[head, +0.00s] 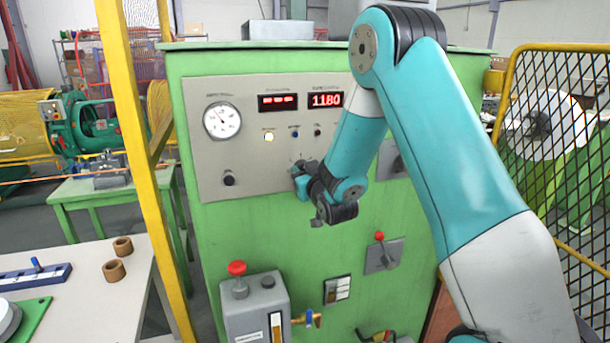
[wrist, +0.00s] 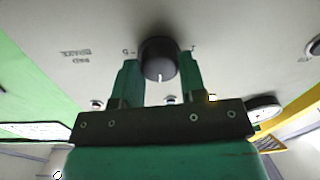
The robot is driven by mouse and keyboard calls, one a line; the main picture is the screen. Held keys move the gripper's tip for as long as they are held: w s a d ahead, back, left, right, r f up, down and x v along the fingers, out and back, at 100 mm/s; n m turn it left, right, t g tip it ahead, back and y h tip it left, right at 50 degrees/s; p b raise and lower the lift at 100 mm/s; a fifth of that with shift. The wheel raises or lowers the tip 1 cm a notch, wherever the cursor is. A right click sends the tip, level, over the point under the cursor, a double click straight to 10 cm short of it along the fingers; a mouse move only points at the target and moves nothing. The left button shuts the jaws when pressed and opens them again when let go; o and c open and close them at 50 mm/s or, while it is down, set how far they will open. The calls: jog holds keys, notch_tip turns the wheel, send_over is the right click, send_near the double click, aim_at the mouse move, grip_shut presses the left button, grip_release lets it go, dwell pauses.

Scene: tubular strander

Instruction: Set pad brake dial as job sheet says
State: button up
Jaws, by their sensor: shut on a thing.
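The pad brake dial (wrist: 158,55) is a round black knob with a white pointer mark on its rim, in the wrist view. Lettering reading pad brake (wrist: 76,55) appears upside down to its left on the grey panel. My gripper (wrist: 160,78) has its two green fingers on either side of the knob, shut on it. In the head view my gripper (head: 304,178) is at the lower middle of the panel and hides the dial; a few small scale marks show just above it. I cannot make out a job sheet in either view.
The grey panel (head: 250,170) carries a round gauge (head: 222,121), a red display reading 1180 (head: 326,100), small lamps and another black knob (head: 229,178). Below are a red-topped grey box (head: 256,305) and a red-knobbed lever (head: 381,250). A yellow post (head: 135,140) stands left.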

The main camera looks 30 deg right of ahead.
jog(key=m+b, duration=0.9)
jog(key=b, duration=0.6)
jog(key=shift+f, duration=0.2)
jog(key=shift+r+m, duration=0.1)
jog(key=shift+m, duration=0.3)
jog(key=o, duration=0.9)
jog(key=shift+s, duration=0.1)
jog(key=shift+a+f+b+v, duration=0.15)
jog(key=shift+b+v, duration=1.35)
jog(key=shift+v, duration=2.8)
jog(key=shift+a+f+b+v, duration=0.1)
jog(key=shift+b+v, duration=1.4)
jog(key=shift+v, duration=2.75)
